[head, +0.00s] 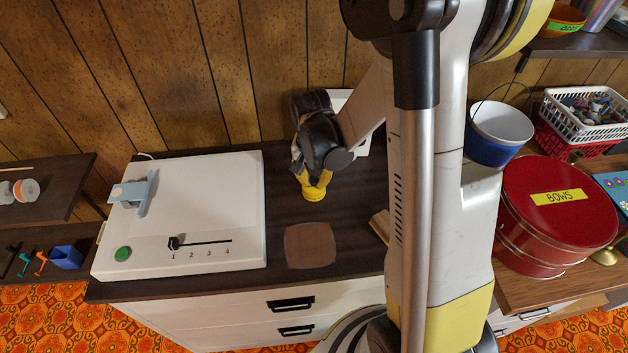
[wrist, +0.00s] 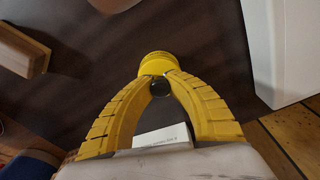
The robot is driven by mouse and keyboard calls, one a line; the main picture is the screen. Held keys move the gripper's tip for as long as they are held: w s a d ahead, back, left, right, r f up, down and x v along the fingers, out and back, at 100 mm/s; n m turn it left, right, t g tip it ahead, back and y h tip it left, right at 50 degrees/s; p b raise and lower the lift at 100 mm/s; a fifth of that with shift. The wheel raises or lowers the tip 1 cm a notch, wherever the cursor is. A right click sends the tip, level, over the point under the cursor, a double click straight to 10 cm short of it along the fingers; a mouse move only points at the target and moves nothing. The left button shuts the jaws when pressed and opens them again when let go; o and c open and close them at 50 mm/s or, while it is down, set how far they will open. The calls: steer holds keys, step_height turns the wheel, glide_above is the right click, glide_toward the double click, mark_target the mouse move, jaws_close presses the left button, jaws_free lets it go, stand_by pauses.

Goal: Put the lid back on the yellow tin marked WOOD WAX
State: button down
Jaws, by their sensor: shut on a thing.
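The yellow tin (head: 314,194) stands on the dark worktop under my gripper (head: 318,178). In the wrist view, my gripper (wrist: 160,80) has its two yellow ribbed fingers closed together at the tips. A dark round knob (wrist: 160,89) shows between the fingertips, with a yellow round rim (wrist: 157,61) just beyond. I take the knob to be part of the lid. I cannot tell whether the lid touches the tin or is a little above it. No marking on the tin is readable, and no lid lies elsewhere in view.
A white control box (head: 190,215) stands left of the tin. A brown square mat (head: 310,246) lies in front of it. A wooden block (head: 380,226) is to its right. A red BOWS tin (head: 555,230) is farther right.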

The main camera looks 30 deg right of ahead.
steer(key=c, duration=0.8)
jaws_free()
steer(key=shift+r+p, duration=2.6)
steer(key=shift+r, duration=0.95)
jaws_close()
